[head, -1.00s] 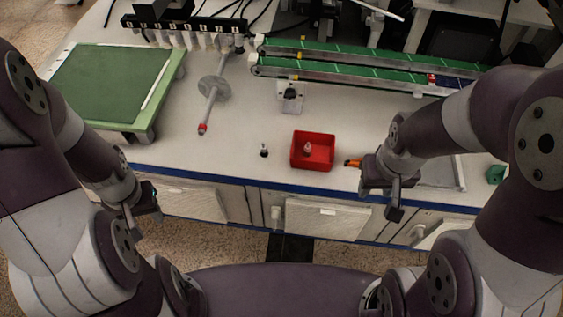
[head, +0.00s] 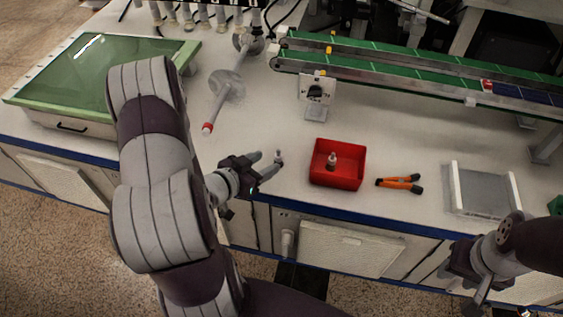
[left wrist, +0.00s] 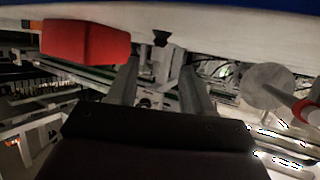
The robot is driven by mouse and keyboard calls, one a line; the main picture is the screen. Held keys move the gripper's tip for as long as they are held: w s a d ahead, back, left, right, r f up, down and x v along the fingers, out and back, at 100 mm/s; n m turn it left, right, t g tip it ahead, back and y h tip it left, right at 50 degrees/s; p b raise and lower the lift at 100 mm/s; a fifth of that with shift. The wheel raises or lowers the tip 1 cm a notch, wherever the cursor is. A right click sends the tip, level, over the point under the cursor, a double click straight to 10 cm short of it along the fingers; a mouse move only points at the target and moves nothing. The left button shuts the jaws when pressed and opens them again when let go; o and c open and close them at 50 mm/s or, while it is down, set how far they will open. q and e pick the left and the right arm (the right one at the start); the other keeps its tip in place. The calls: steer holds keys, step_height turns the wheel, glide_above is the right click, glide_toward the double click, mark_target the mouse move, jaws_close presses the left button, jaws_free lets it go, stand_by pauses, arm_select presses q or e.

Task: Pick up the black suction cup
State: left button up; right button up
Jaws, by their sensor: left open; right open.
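My right gripper (head: 468,282) is open at the lower right, off the bench's front edge and far from the cup.
A red bin (head: 347,182) holding a small light-coloured part (head: 331,161) stands right of the cup. Orange-handled pliers (head: 399,184) and a grey tray (head: 484,190) lie further right. A rod with a disc (head: 227,86) and a green conveyor (head: 400,62) are behind.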

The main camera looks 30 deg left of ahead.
mark_target(278, 150)
arm_select(q)
steer(key=b+x, duration=0.1)
steer(key=x, duration=0.3)
steer(key=b+x, duration=0.1)
steer(key=x, duration=0.1)
steer(key=shift+d+f+b, duration=0.2)
steer(key=shift+f+b, duration=0.1)
steer(key=shift+f, duration=0.05)
steer(key=shift+w, duration=0.25)
steer(key=shift+r, duration=0.1)
jaws_close()
step_height(278, 150, up, 4)
steer(key=p, duration=0.2)
steer(key=shift+p, duration=0.3)
steer(key=d+r+p, duration=0.1)
steer(key=d+r, duration=0.2)
steer(key=d, duration=0.2)
steer(key=s+d+r+p, duration=0.1)
steer(key=d+r+p, duration=0.1)
steer(key=d+r, duration=0.2)
steer(key=d, duration=0.2)
steer(key=shift+d+p, duration=0.3)
